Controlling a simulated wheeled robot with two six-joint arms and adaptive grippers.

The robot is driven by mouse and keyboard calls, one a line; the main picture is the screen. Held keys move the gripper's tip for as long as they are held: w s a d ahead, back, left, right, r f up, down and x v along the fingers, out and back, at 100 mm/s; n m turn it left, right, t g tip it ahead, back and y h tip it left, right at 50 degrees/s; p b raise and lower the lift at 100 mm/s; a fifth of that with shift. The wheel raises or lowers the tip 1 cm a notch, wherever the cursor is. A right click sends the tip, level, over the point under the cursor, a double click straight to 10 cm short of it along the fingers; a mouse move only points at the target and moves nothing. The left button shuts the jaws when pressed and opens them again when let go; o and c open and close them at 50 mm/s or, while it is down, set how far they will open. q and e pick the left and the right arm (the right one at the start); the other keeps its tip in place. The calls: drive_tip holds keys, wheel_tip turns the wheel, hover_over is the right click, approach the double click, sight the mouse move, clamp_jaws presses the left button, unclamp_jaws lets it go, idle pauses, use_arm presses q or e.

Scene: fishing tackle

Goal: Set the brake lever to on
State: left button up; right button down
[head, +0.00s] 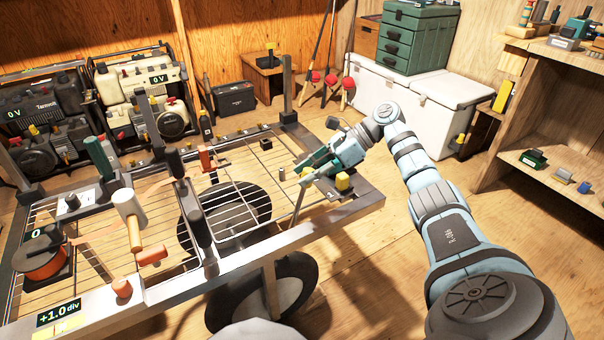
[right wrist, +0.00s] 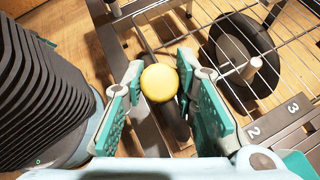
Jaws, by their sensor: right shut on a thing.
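The brake lever is a slim grey bar (head: 297,207) at the right end of the metal-framed cart. It leans slightly, and its round yellow knob (right wrist: 159,83) shows in the right wrist view. My right gripper (head: 307,170) reaches in from the right with its teal fingers on either side of the knob. It is shut on the knob, and the fingers partly cover it in the head view. I cannot read any on or off mark by the lever. My left gripper is not in view.
The cart has a wire rack top (head: 232,206) and a dark wheel (head: 262,292) below. A reel (head: 43,258) and a mallet (head: 131,222) are at left. A white chest (head: 440,118) stands behind.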

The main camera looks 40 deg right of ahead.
idle(0.4)
drive_tip(key=c, duration=1.3)
unclamp_jaws()
drive_tip(key=shift+d+f, duration=0.1)
drive_tip(key=shift+d, duration=0.1)
drive_tip(key=shift+s, duration=0.1)
drive_tip(key=v, duration=1.2)
